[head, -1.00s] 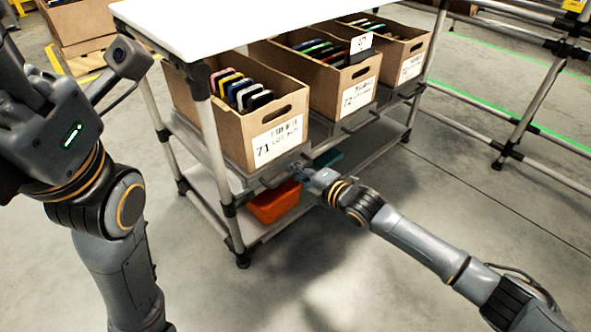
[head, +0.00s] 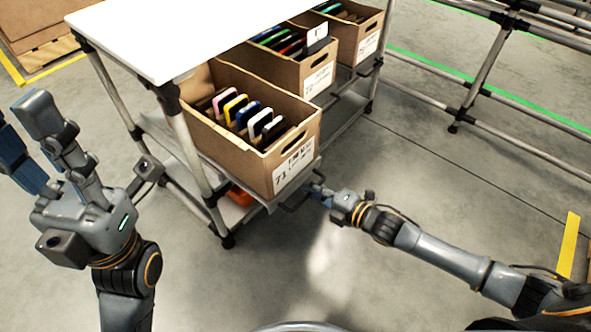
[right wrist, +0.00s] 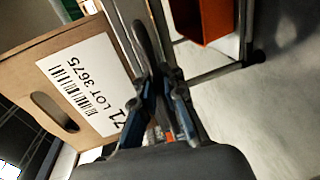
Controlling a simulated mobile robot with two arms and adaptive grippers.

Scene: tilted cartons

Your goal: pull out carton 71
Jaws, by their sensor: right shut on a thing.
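Carton 71 (head: 289,162) is a brown open-topped box with a white label and a row of coloured slim items inside. It sits tilted on a pull-out tray, further forward than the cartons beside it. My right gripper (head: 315,192) is shut on the dark handle (head: 293,205) at the tray's front, below the carton. In the right wrist view the fingers (right wrist: 158,78) close around the handle bar beside the carton's label (right wrist: 88,85); the exact contact is partly hidden. My left gripper (head: 42,150) is raised at the left, with its fingers apart and empty.
Carton 72 (head: 318,84) and a third carton (head: 367,47) stand behind on the same rack. A white top (head: 170,35) overhangs the rack. An orange bin (head: 240,196) sits on the lower shelf. The floor in front is clear.

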